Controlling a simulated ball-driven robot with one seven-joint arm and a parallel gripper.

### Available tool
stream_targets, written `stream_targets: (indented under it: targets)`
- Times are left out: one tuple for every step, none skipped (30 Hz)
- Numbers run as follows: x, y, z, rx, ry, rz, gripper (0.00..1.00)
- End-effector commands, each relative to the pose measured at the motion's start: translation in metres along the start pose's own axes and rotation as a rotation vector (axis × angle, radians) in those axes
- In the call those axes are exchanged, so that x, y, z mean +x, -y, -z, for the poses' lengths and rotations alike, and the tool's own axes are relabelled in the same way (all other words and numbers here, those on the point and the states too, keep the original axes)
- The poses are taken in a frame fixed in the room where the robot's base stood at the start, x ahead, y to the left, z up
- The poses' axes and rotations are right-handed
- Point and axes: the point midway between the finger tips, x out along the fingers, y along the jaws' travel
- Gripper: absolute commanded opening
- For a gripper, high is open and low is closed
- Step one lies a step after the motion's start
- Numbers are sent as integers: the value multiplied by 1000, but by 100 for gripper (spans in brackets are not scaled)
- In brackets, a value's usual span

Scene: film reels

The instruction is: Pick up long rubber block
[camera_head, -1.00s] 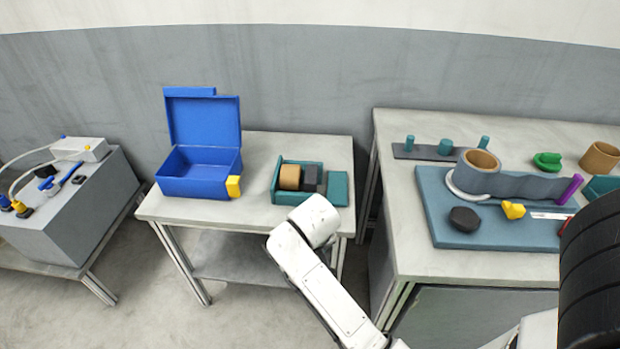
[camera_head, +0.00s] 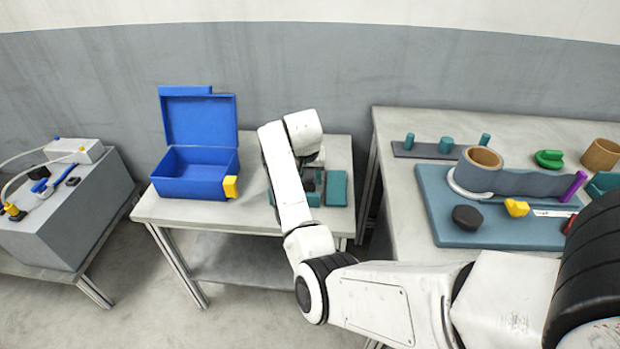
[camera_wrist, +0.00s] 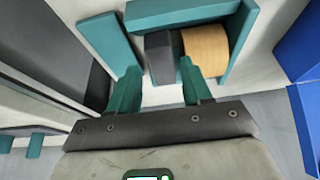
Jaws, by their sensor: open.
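In the wrist view a dark grey block (camera_wrist: 160,60), which looks like the rubber block, sits in a teal open-topped tray (camera_wrist: 185,12). It lies beside a tan roll (camera_wrist: 206,50). My gripper (camera_wrist: 160,88) has its two teal fingers spread apart, one on each side of the dark block's near end, with nothing between them. I cannot tell whether the fingertips reach down beside the block.
An open blue case (camera_head: 195,175) with a yellow latch stands left. The right-hand bench (camera_head: 415,215) holds a teal board (camera_head: 450,230) and several parts. A grey machine (camera_head: 60,215) stands far left.

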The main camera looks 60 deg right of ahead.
Motion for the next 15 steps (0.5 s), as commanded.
stream_targets:
  targets:
    - [5, 0, 0, 0, 1, 0, 49]
    - [7, 0, 0, 0, 0, 0, 49]
    - [9, 0, 0, 0, 0, 0, 49]
    - [10, 0, 0, 0, 0, 0, 49]
    - [12, 0, 0, 0, 0, 0, 49]
    - [15, -1, 0, 0, 0, 0, 49]
    - [18, -1, 0, 0, 1, 0, 49]
    - [21, -1, -1, 0, 2, -1, 49]
    - [27, -1, -1, 0, 2, 0, 49]
    - [32, -2, -1, 0, 3, -1, 49]
    - [37, -2, -1, 0, 2, 0, 49]
    - [43, -2, -2, 0, 3, 0, 49]
    - [47, -2, -1, 1, 1, 0, 49]
    - [50, -2, -1, 1, 1, 0, 49]
    - [54, -2, -1, 1, 0, 0, 49]
